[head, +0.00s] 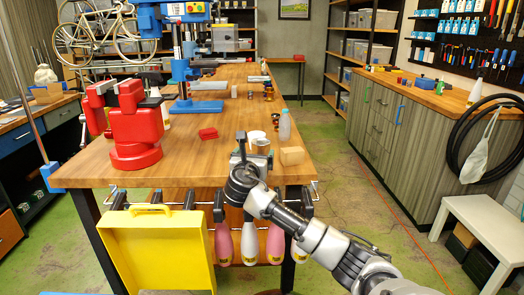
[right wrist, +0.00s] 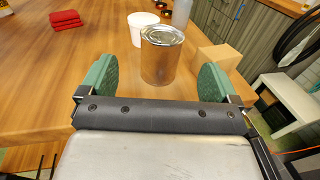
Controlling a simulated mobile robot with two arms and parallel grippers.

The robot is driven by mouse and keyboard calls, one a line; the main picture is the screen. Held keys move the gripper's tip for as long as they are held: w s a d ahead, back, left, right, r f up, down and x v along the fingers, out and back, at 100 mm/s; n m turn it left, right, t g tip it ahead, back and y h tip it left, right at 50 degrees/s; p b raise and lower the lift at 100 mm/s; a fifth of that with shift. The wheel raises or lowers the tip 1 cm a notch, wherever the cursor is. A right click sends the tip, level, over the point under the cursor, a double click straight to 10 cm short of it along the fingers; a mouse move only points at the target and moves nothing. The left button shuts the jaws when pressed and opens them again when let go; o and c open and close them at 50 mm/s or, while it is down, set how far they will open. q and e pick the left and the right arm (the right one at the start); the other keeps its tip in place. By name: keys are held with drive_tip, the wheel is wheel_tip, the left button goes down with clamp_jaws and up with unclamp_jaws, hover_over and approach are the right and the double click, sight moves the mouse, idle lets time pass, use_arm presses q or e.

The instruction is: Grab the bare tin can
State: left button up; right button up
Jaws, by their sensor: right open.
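The bare tin can (right wrist: 162,58) stands upright on the wooden workbench in the right wrist view, silver and without a label. In the head view the can (head: 262,146) shows just beyond my right gripper, partly hidden by it. My right gripper (head: 250,156) is at the bench's near right end. In the right wrist view its green finger pads (right wrist: 158,78) are wide apart, with the can ahead in the gap between them. I see nothing held between the pads. My left gripper is not in view.
A white cup (right wrist: 141,28) stands just behind the can, and a cardboard-coloured block (right wrist: 218,58) stands close on its right. A grey bottle (right wrist: 181,12) is farther back. Folded red cloth (head: 208,133) and a red vise (head: 137,130) are to the left, with clear bench between.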

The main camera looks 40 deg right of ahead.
sight(262, 139)
drive_tip(key=shift+x, duration=1.2)
drive_tip(key=shift+w+d, duration=0.4)
drive_tip(key=shift+d, duration=0.15)
drive_tip(key=x, duration=0.4)
drive_tip(key=shift+w+d+b, duration=0.15)
drive_tip(key=shift+d+b, duration=0.15)
drive_tip(key=shift+d, duration=0.05)
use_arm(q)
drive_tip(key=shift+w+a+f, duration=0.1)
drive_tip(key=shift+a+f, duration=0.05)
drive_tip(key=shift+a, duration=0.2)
use_arm(e)
drive_tip(key=shift+r, duration=0.1)
drive_tip(key=c, duration=1)
